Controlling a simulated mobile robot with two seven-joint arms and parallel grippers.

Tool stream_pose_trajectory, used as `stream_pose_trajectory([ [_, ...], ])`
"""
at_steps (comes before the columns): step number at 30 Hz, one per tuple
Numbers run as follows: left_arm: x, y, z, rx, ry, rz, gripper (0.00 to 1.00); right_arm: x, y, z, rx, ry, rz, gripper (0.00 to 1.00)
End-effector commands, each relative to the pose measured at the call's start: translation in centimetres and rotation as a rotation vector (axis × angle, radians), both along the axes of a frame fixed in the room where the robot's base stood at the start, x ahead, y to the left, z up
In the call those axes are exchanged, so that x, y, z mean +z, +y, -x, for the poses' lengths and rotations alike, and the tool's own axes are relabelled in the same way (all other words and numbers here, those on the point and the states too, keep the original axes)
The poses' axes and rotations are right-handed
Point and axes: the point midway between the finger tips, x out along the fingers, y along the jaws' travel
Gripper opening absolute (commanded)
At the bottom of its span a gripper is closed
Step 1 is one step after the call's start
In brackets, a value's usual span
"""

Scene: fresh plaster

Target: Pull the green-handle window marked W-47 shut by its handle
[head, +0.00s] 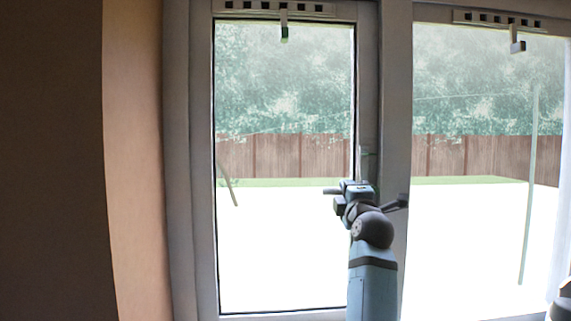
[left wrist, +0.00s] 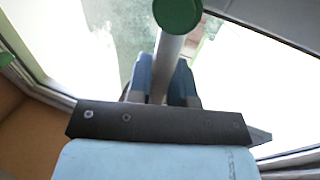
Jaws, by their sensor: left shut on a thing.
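The left window (head: 202,160) is a pale frame around a tall clear pane. Its handle (head: 359,160) is a thin upright bar at the pane's right edge. In the left wrist view the handle (left wrist: 170,50) is a grey bar with a round green end. My left gripper (head: 358,184) is at this bar, its lower part hidden behind the gripper. In the left wrist view the blue fingers of my left gripper (left wrist: 163,80) are shut on the bar, one on each side. I cannot read a W-47 mark. I cannot tell whether a gap is left at the frame.
A second window (head: 490,20) is on the right beyond a pale post (head: 396,90). Slotted strips top both windows, with a green-tipped piece (head: 284,33) hanging at the left one. A tan wall reveal (head: 133,160) is on the left.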

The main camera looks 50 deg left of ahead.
Motion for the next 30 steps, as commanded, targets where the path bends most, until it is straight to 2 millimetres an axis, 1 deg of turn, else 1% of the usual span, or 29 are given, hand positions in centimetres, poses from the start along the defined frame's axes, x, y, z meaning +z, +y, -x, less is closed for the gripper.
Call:
stream_pose_trajectory([
  [5, 0.1, -0.1, 0.1, -0.002, -0.001, -0.001, 0.00, 0.0, 0.0, 0.0, 0.000, 0.000, 0.000, 0.43],
  [17, 0.1, -0.9, 1.5, -0.041, -0.003, 0.000, 0.00, 0.3, 0.0, 0.0, 0.000, 0.001, 0.000, 0.43],
  [18, 0.1, -0.9, 1.4, -0.040, -0.002, 0.000, 0.29, 0.2, 0.0, 0.0, 0.000, 0.001, 0.000, 0.43],
  [23, 0.1, -0.8, 1.4, -0.040, -0.002, 0.000, 0.66, 0.2, 0.0, 0.0, 0.000, 0.001, 0.000, 0.43],
  [24, 0.0, -0.8, 1.4, -0.040, -0.002, 0.000, 0.75, 0.2, 0.0, 0.0, 0.000, 0.001, 0.000, 0.43],
  [26, 0.0, -0.8, 1.4, -0.039, -0.001, 0.001, 0.89, 0.2, 0.0, 0.0, 0.000, 0.001, 0.000, 0.43],
  [27, 0.0, -0.8, 1.4, -0.039, -0.001, 0.001, 0.98, 0.2, 0.0, 0.0, 0.000, 0.001, 0.000, 0.43],
  [28, 0.0, -0.8, 1.4, -0.039, -0.001, 0.001, 1.00, 0.2, 0.0, 0.0, 0.000, 0.001, 0.000, 0.43],
  [30, 0.0, -0.8, 1.3, -0.039, -0.001, 0.001, 1.00, 0.2, 0.0, 0.0, 0.000, 0.001, 0.000, 0.43],
])
